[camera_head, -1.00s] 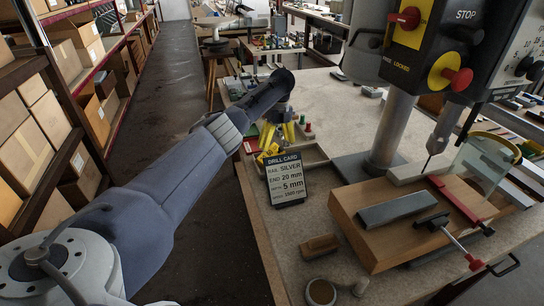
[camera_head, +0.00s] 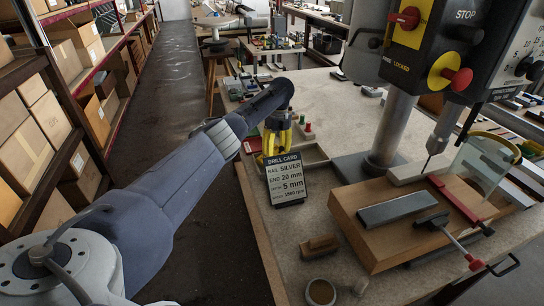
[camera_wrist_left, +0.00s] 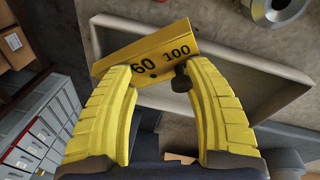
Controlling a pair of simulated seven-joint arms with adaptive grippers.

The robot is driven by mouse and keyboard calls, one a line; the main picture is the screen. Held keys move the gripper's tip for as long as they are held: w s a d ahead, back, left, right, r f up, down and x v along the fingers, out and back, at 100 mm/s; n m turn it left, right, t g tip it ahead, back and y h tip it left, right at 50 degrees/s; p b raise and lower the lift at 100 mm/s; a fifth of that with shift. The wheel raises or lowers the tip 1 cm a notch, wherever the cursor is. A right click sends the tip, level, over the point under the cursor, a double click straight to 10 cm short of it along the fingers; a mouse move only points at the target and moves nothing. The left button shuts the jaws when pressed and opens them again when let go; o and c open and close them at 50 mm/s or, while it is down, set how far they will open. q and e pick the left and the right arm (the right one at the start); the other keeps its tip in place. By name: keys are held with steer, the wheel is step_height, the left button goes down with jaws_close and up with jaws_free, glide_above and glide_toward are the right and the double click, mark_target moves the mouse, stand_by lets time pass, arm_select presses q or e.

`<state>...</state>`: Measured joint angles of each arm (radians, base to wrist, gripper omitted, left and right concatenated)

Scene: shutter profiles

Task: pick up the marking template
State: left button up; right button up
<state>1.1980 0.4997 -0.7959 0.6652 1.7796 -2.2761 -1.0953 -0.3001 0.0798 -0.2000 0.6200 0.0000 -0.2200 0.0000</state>
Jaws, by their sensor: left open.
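The marking template is a yellow angled piece printed with 60 and 100. In the left wrist view the template (camera_wrist_left: 135,57) lies across the ends of my left gripper's fingers, over one end of a shallow tray (camera_wrist_left: 262,78). My left gripper (camera_wrist_left: 158,76) is open, with its yellow fingers apart and the template's near edge showing between the tips. I cannot tell if they touch it. In the head view the left gripper (camera_head: 276,150) points down behind the drill card (camera_head: 285,180), which hides part of that spot. My right gripper is not in view.
A drill press (camera_head: 390,130) stands at the right. A wooden board (camera_head: 395,235) carries a grey metal bar (camera_head: 398,210) and a red clamp (camera_head: 455,200). A wooden block (camera_head: 320,246) and a round cup (camera_head: 320,292) are in front.

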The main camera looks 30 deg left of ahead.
arm_select(q)
jaws_close()
stand_by(0.7)
